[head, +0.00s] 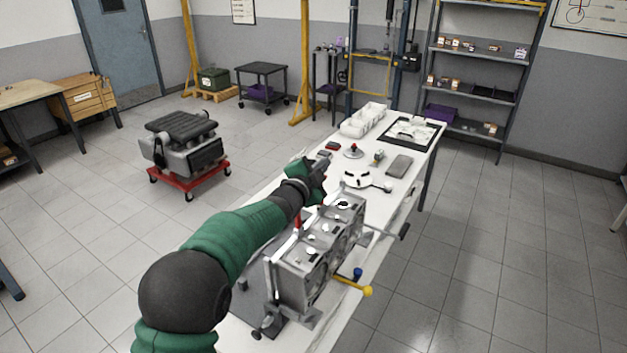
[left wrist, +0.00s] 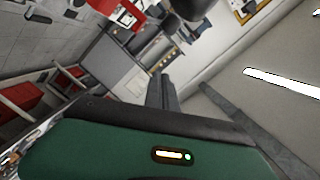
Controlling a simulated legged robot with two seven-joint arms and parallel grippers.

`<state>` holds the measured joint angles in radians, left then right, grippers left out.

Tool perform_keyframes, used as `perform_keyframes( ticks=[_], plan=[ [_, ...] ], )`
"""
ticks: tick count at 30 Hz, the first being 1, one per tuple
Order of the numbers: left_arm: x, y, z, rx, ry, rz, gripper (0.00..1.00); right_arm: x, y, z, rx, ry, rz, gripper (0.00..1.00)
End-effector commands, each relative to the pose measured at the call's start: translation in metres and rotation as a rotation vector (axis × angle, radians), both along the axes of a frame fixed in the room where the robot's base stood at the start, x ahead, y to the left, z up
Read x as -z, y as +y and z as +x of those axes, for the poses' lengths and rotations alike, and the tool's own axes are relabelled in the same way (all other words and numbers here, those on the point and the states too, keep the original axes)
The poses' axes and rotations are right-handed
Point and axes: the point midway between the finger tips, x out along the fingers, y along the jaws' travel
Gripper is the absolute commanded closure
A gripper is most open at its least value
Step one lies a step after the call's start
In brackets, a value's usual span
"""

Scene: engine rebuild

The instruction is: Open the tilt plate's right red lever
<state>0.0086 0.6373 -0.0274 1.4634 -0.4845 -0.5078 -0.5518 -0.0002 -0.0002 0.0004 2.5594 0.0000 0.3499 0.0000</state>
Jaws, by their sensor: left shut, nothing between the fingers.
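The tilt plate (head: 258,305) stands on the white workbench and bears a grey engine block (head: 318,250). A red lever (head: 297,222) stands upright beside the block's upper left edge; I cannot tell whether it is the right one. No other red lever on the plate is clear to me. My left gripper (head: 316,164) is shut and empty, above the bench beyond the block's far end and apart from the red lever. Its dark fingers (left wrist: 162,95) also show in the left wrist view, with nothing between them. My right gripper is not in view.
A yellow-handled bar (head: 352,286) and a blue knob (head: 358,272) stick out at the block's right. An engine on a red dolly (head: 190,180) stands left.

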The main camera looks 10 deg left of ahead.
Motion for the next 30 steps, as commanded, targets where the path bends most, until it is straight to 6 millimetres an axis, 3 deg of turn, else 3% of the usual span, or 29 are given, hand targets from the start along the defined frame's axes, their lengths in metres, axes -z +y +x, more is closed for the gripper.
perform_keyframes(
  ticks=[3,10,23,26,29,30],
  plan=[
    [0.004,0.007,-0.029,0.002,0.0,-0.001,1.0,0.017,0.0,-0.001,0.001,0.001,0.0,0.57],
    [0.0,0.019,-0.066,0.001,0.002,-0.004,1.0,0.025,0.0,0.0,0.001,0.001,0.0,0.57],
    [-0.001,0.015,-0.075,0.0,0.008,-0.003,1.0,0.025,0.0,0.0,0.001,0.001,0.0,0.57],
    [0.019,0.022,-0.086,-0.041,0.088,-0.055,1.0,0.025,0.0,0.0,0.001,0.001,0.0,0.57],
    [0.07,0.035,-0.122,-0.15,0.285,-0.178,1.0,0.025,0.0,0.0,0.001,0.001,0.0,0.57],
    [0.095,0.039,-0.144,-0.205,0.383,-0.237,1.0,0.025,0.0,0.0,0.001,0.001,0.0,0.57]
  ],
)
